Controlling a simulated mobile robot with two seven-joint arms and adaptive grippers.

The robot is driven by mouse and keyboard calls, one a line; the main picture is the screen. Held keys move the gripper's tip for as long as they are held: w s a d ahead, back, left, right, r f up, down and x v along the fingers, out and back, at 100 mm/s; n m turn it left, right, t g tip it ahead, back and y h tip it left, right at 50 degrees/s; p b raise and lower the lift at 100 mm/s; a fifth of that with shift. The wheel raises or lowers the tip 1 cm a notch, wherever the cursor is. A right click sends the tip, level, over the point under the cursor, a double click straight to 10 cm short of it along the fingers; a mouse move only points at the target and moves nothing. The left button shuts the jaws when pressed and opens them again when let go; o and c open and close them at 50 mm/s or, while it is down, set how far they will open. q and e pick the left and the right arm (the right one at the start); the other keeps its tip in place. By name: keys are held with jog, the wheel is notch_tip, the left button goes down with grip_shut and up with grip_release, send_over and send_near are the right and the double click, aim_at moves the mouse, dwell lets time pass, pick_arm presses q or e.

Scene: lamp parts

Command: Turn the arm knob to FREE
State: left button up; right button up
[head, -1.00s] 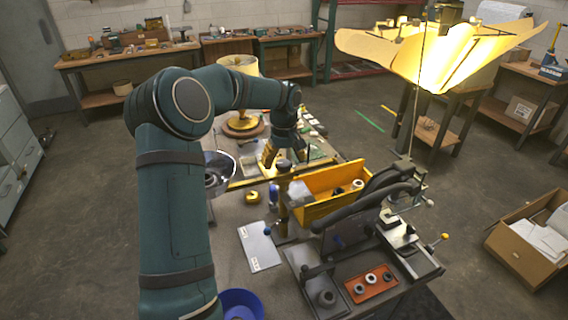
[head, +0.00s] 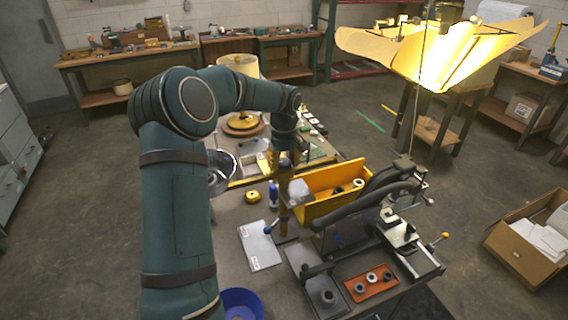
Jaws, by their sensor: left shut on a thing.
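My left arm comes in from the left and bends down over the bench. My left gripper (head: 287,158) points down at the top of an upright brass-coloured post (head: 284,205). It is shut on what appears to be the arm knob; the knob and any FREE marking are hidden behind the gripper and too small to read. A shiny round dish-like lamp head (head: 221,172) is left of the post. My right gripper is not in view.
A yellow bin (head: 318,208) stands close right of the post, beside a dark bench device (head: 352,222). A pale sheet (head: 260,246), a yellow tape-like roll (head: 253,197) and a blue bowl (head: 240,303) are nearby. An orange tray (head: 370,283) holds dark rings.

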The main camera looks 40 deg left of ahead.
aim_at(284, 162)
pick_arm(q)
jog(key=shift+n, duration=1)
jog(key=o, duration=1.2)
notch_tip(284, 162, up, 12)
jog(key=shift+f, duration=0.1)
